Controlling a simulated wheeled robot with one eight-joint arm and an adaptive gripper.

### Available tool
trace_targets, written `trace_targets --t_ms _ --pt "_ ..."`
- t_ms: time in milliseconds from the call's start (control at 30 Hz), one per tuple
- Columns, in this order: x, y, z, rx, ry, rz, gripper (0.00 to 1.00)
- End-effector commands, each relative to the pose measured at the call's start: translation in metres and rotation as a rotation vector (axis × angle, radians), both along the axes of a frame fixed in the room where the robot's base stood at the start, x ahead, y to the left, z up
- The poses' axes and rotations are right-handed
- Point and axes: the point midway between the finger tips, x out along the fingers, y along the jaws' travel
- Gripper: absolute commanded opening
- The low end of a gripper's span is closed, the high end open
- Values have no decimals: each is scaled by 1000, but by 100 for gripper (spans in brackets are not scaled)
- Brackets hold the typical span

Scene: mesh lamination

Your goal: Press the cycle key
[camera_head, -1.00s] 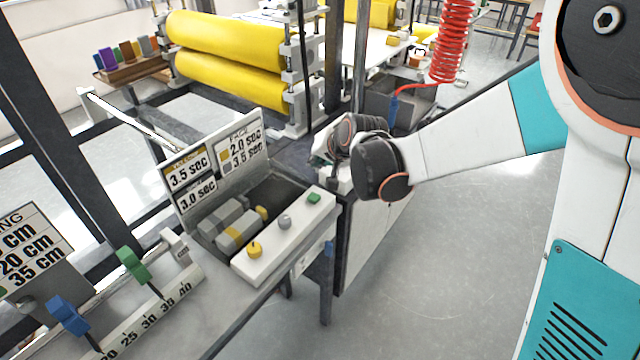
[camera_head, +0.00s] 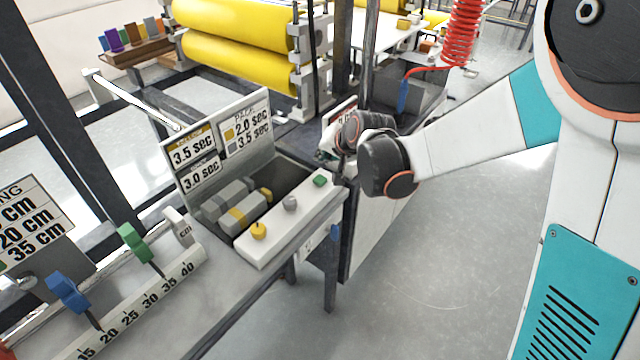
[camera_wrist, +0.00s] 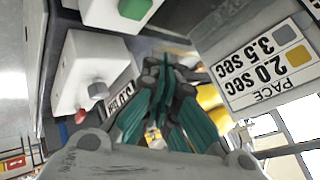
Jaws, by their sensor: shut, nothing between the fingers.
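No label clearly reading "cycle" shows, so I cannot tell which control is the cycle key. A white control panel (camera_head: 273,239) carries a yellow knob (camera_head: 259,231), a grey knob (camera_head: 290,203) and a green key (camera_head: 320,181). My gripper (camera_wrist: 163,72) is shut and empty. In the head view it is mostly hidden by my wrist, just beyond the panel's green end. In the wrist view a green key (camera_wrist: 134,8) shows at the top edge, and a white box (camera_wrist: 75,65) with a grey knob (camera_wrist: 97,90) lies left of my fingertips, apart from them.
A sign board (camera_head: 222,140) with pace times stands behind the panel. Grey and yellow blocks (camera_head: 235,205) lie in the tray. Yellow rollers (camera_head: 235,60) are at the back. A numbered rail (camera_head: 150,300) with blue and green sliders is at the left. Open floor lies at the right.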

Motion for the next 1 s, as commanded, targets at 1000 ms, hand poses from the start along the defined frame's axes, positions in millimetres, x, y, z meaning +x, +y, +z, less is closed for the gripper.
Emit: trace_targets --t_ms 1000 --pt "0 0 -44 0 0 0 0"
